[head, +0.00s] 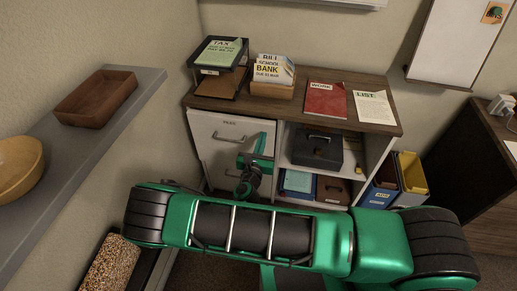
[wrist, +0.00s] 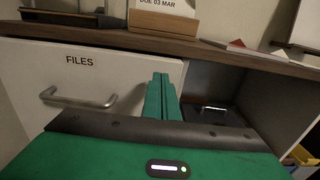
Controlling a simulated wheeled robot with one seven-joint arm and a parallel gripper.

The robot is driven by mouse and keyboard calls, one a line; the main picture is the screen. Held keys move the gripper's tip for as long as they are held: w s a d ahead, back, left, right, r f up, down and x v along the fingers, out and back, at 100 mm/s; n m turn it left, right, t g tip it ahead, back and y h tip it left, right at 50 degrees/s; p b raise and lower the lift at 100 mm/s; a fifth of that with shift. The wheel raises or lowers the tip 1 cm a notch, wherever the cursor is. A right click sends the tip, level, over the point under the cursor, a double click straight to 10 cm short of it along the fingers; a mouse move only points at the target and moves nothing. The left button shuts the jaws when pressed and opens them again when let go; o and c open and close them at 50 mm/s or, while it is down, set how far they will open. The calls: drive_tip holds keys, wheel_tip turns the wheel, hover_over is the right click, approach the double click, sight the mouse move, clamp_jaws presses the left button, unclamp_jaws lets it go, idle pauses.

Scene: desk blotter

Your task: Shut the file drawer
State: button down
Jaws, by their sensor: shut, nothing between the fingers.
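The file drawer (head: 215,135) has a pale front with a FILES label and a metal bar handle (head: 229,137). It is on the left side of the wood-topped cabinet. In the wrist view the drawer front (wrist: 120,72) fills the left, with its handle (wrist: 78,98) left of the fingers. The front looks close to flush under the top; I cannot tell if a small gap is left. My gripper (wrist: 160,76) is shut and empty, its green fingers at the drawer front's right edge. I cannot tell whether they touch. In the head view my gripper (head: 262,142) partly covers the drawer's right side.
The cabinet top (head: 355,123) holds a paper tray (head: 220,55), a card box (head: 272,88), a red folder (head: 325,100) and a list sheet. Open shelves at right hold a dark cash box (head: 317,149). Bins (head: 410,172) stand right. A wall shelf (head: 60,140) is at left.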

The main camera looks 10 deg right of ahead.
drive_tip(key=shift+x, duration=1.3)
